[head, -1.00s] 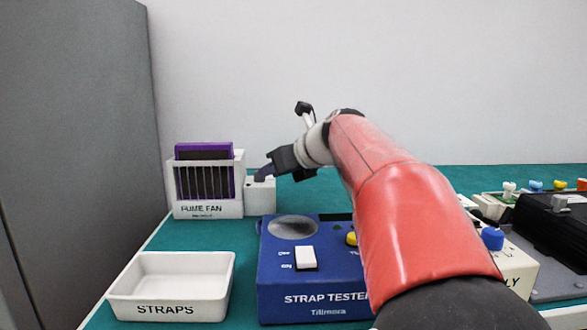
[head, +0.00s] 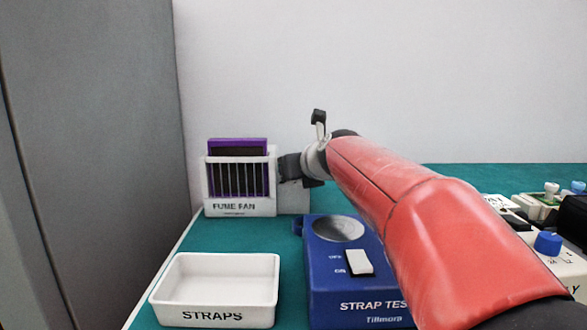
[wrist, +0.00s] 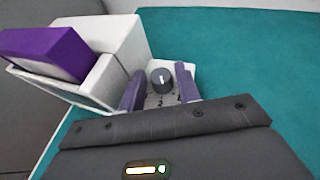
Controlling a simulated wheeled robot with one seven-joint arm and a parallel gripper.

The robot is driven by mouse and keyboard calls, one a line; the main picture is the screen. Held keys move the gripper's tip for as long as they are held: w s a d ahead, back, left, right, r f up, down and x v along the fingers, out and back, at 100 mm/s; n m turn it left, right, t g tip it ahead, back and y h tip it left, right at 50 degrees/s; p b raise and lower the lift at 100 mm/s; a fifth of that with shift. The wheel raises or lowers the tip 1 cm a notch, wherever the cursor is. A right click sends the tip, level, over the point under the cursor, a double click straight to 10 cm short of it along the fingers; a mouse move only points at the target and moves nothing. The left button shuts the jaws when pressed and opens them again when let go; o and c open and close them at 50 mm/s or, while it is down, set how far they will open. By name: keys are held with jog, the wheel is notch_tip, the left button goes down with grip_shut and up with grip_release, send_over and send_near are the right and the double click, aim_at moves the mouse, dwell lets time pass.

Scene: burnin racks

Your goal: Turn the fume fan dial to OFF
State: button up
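The fume fan (head: 240,208) is a white slotted housing with a purple panel (head: 238,143), at the back left of the bench. Its small white control box (head: 294,198) adjoins it on the right. In the wrist view a dark round dial (wrist: 161,79) with a pale pointer line sits on that box, the line pointing roughly up the picture. In the head view my gripper hides the dial.
A blue strap tester (head: 325,285) with a white switch stands in front of the fan, under my arm. A white STRAPS tray (head: 215,318) is at front left. A grey panel (head: 90,150) borders the left.

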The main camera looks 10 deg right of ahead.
jog(key=c, duration=0.7)
jog(key=shift+f, duration=0.1)
jog(key=shift+w+n+y+b, duration=0.1)
jog(key=shift+n+y+b, duration=0.2)
jog(key=shift+b, duration=0.05)
jog(key=shift+d+n+g+y+b, duration=0.2)
jog(key=shift+n+g+y+b, duration=0.2)
jog(key=shift+n+y+b, duration=0.5)
jog(key=n+g+y+p, duration=0.1)
jog(key=n+y+p, duration=0.1)
jog(key=n+y, duration=0.1)
jog(key=shift+w+d+g+y, duration=0.2)
jog(key=shift+g+y, duration=0.1)
jog(key=shift+g, duration=0.1)
jog(key=shift+w+d+n+g+y, duration=0.1)
jog(key=shift+n+g+y, duration=1.3)
jog(key=shift+n+g, duration=0.45)
jog(key=shift+n, duration=0.25)
